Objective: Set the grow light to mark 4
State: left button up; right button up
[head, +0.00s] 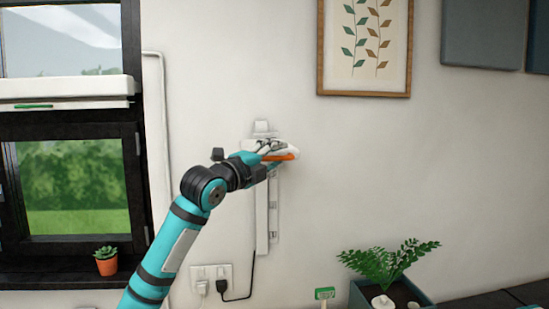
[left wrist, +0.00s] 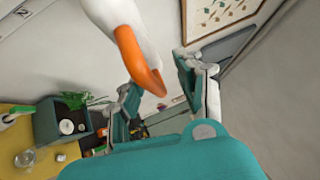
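The grow light's slider appears as a white body with an orange handle (head: 283,157) on a white vertical rail (head: 262,222) fixed to the wall. The rail has small catches along its right side; any mark numbers are too small to read. My left gripper (head: 268,151) is at the slider and hides part of it. In the left wrist view the orange handle (left wrist: 142,62) reaches between the two fingers of my left gripper (left wrist: 158,95). The fingers stand apart, with a gap beside the handle. My right gripper is not in view.
A black cable runs from the rail to a wall socket (head: 211,281). A window (head: 136,160) with a small potted succulent (head: 106,260) is at left. A planter (head: 364,295) with a fern stands at lower right. A framed picture (head: 365,93) hangs above right. The wall right of the rail is clear.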

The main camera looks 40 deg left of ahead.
pick_arm(q)
jog(key=shift+s+f, duration=0.25)
jog(key=shift+s, duration=0.3)
jog(key=s+f, duration=0.1)
jog(key=s, duration=0.9)
jog(key=shift+s+d, duration=0.4)
jog(key=shift+d, duration=0.05)
jog(key=shift+f, duration=0.15)
